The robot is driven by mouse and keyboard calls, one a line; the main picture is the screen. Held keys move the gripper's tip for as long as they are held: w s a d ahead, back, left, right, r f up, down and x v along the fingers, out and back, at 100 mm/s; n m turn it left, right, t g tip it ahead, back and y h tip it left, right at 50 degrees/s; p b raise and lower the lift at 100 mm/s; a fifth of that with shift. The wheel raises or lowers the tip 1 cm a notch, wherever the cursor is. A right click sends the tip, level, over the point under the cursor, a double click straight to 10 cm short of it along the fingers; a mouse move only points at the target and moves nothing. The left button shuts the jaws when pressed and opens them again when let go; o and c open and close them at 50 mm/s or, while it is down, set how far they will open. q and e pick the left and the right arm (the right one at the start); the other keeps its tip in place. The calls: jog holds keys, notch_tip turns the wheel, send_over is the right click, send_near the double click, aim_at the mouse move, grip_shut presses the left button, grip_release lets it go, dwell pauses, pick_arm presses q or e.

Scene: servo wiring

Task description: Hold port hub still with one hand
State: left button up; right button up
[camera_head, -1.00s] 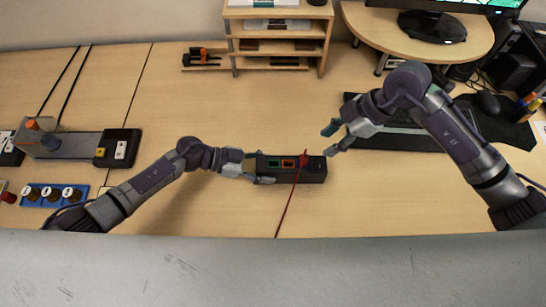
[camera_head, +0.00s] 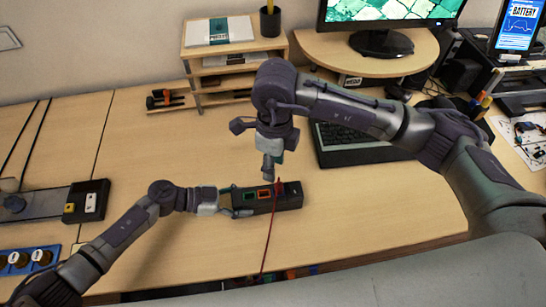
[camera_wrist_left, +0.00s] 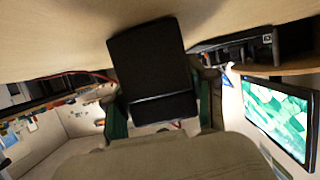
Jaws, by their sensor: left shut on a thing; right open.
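The port hub (camera_head: 292,201) is a long black box lying on the table in the middle of the head view. It has a green-rimmed port (camera_head: 250,196) and an orange-rimmed port (camera_head: 265,194) on top. A red plug (camera_head: 279,187) sits at its right part, with a red cable (camera_head: 269,235) trailing to the table's front edge. My left gripper (camera_head: 226,202) is shut on the hub's left end; the left wrist view shows the black hub (camera_wrist_left: 148,65) between its fingers. My right gripper (camera_head: 270,171) is open, pointing down close above the hub near the plug.
A keyboard (camera_head: 350,150) lies behind, right of my right gripper. A wooden shelf (camera_head: 225,60) and a monitor (camera_head: 395,14) on a round-edged stand (camera_head: 350,52) are at the back. A grey device (camera_head: 45,203) and blue knob panel (camera_head: 30,260) are at left. The table right of the hub is clear.

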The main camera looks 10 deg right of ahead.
aim_at(278, 184)
jog(key=f+n, duration=0.2)
jog(key=f, duration=0.1)
jog(key=d+f+n+h, duration=0.1)
jog(key=f+n, duration=0.1)
jog(key=f, duration=0.2)
jog(key=f+n, duration=0.2)
jog(key=f, duration=0.2)
jog(key=shift+w+d+t+h, duration=0.2)
jog(key=shift+w+t+h, duration=0.05)
jog(key=shift+t+h, duration=0.05)
jog(key=c, duration=0.8)
grip_shut()
